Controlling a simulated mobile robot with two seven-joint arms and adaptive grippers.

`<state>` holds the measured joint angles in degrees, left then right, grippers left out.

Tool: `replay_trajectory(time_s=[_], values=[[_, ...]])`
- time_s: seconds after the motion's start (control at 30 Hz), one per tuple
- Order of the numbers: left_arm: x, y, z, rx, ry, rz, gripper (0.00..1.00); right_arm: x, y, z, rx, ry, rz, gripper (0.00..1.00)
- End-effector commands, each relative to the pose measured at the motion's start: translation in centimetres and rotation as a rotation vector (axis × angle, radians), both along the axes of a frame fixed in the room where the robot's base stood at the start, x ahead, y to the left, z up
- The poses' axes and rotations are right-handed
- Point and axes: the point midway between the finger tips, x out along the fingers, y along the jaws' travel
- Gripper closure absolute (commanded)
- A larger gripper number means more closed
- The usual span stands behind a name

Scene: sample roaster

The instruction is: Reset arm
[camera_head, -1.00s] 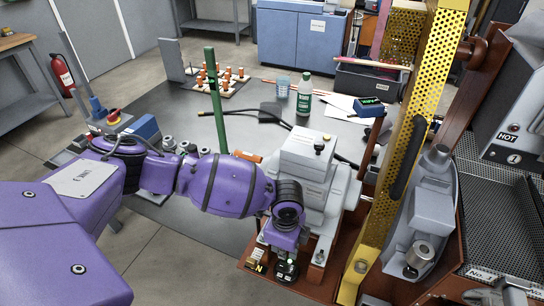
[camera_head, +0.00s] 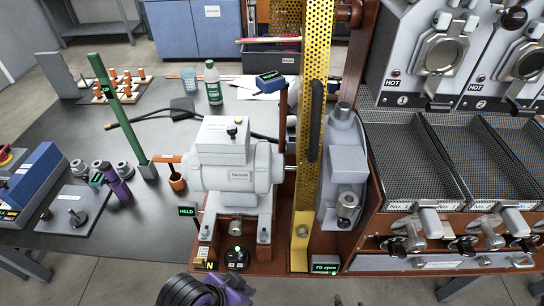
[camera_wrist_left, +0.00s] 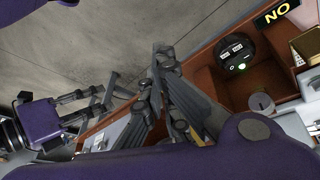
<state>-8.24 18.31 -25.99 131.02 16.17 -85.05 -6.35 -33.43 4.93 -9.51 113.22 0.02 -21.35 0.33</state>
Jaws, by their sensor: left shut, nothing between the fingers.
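In the left wrist view my left gripper (camera_wrist_left: 160,78) is shut and empty, its dark grey fingers together above the floor and the edge of the brown machine base. In the head view only a purple and black piece of my arm (camera_head: 205,291) shows at the bottom edge, in front of the machine; its fingers are out of that picture. Another purple part of mine with dark finger-like links (camera_wrist_left: 72,112) shows at the left of the wrist view. It looks like my right gripper, but its jaw state is unclear. It is out of the head view.
The grey machine (camera_head: 235,165) stands on a brown base beside a yellow perforated guard (camera_head: 311,130). A green post (camera_head: 117,110) and blue box (camera_head: 35,182) are left. Mesh trays (camera_head: 410,160) are right. Open floor (camera_head: 130,275) lies in front.

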Motion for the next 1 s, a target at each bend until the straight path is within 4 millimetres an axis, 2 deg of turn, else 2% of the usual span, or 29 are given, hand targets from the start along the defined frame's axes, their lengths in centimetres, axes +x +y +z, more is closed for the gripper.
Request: replay_trajectory(time_s=[0.1,0.2,0.43,0.47,0.5,0.8,1.0], values=[[-3.0,5.5,-0.2,0.054,0.053,0.234,1.00,0.0,0.0,0.0,-0.001,0.000,0.001,0.60],[-5.8,9.7,-0.2,0.115,0.092,0.393,1.00,0.0,0.0,0.0,-0.001,0.000,0.001,0.60],[-12.1,17.3,0.5,0.256,0.167,0.656,1.00,0.0,0.0,0.0,0.000,0.000,0.000,0.60],[-12.0,17.5,0.1,0.256,0.159,0.666,1.00,0.0,0.0,0.0,0.001,-0.001,-0.001,0.60],[-11.0,17.1,-0.9,0.235,0.125,0.655,1.00,0.0,0.1,0.0,0.002,-0.001,-0.001,0.60],[-6.3,15.3,-7.0,0.110,-0.110,0.648,1.00,-0.9,0.9,-1.0,0.018,0.033,0.004,0.60],[-4.4,13.8,-10.3,0.010,-0.294,0.648,1.00,-2.3,1.3,-2.3,0.026,0.069,0.006,0.60]])
